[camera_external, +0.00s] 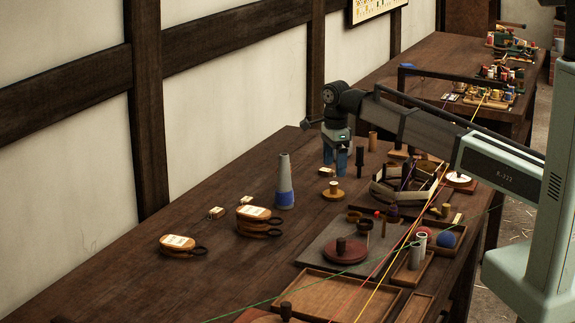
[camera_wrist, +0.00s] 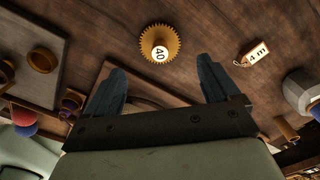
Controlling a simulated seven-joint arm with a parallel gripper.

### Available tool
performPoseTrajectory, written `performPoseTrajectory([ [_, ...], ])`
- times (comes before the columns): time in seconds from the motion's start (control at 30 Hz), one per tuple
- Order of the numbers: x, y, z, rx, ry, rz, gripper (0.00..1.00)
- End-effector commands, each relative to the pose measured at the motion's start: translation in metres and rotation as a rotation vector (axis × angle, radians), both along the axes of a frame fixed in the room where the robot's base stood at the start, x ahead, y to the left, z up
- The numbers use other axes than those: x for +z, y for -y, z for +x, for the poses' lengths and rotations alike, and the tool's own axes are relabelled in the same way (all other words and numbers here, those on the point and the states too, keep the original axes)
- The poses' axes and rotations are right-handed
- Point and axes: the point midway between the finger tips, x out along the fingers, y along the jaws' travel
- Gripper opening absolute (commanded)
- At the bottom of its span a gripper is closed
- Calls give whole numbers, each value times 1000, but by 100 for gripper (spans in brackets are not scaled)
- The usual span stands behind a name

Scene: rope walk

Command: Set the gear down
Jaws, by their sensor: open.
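The gear (camera_external: 326,194) is a small brass-coloured disc with a raised hub, lying on the dark wooden table. In the wrist view the toothed gear (camera_wrist: 172,36) shows face-on, with a white "40" label at its centre. My gripper (camera_external: 336,174) points down with its blue fingers apart, just behind the gear in the external view. In the wrist view my gripper (camera_wrist: 161,67) has nothing between its fingers, and the gear lies just beyond the fingertips, apart from them. The exact height of the fingertips above the table is hard to tell.
A grey cone with a blue band (camera_external: 284,183) stands left of the gear. A small tag (camera_wrist: 256,53) lies nearby.

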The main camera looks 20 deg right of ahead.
Motion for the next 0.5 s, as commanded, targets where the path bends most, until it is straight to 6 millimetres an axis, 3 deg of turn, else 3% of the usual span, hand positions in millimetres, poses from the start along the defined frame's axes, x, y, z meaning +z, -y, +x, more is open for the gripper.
performPoseTrajectory([
  [0.2,33,0,1,0,1,1,89],
  [0.5,50,0,0,0,0,0,89],
])
